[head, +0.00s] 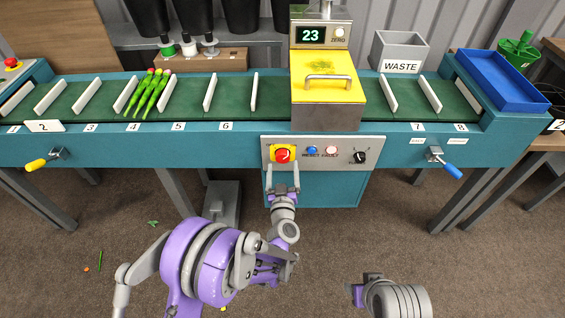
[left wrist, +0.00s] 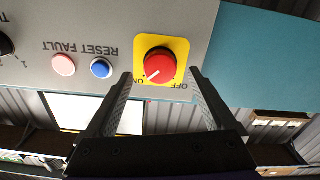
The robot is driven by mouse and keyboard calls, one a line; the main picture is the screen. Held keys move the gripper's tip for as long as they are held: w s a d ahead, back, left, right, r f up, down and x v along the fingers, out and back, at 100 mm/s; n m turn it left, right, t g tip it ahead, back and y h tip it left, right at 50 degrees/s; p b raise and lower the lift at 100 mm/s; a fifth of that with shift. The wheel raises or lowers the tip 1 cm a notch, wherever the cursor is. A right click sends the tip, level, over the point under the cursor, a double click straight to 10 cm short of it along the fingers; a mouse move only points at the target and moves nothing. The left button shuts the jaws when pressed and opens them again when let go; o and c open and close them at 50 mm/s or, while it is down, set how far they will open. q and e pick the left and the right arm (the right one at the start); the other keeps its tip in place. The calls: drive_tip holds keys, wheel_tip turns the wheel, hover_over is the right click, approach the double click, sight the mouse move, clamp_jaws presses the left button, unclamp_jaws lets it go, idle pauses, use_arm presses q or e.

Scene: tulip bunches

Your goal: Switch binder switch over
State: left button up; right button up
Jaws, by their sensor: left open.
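The binder switch is a red rotary knob (head: 282,155) on a yellow plate at the left end of the grey control panel (head: 335,143). In the left wrist view the knob (left wrist: 159,66) shows upside-down ON and OFF labels, and its white mark points toward ON. My left gripper (head: 282,168) is open just below the knob in the head view. Its two fingers (left wrist: 161,88) stand either side of the knob's lower part in the wrist view, with nothing between them; whether they touch it I cannot tell. My right gripper (head: 366,288) is low at the right, its fingers unclear.
Beside the knob are a blue RESET button (head: 312,150), a pink FAULT light (head: 331,151) and a black knob (head: 359,157). Above runs a green conveyor (head: 190,92) with white dividers and green tulips (head: 150,94). A yellow-topped binder (head: 327,75) stands over it.

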sight(283, 159)
use_arm(q)
drive_tip(key=shift+w, duration=1.5)
drive_tip(key=shift+c, duration=0.3)
drive_tip(key=c, duration=1.3)
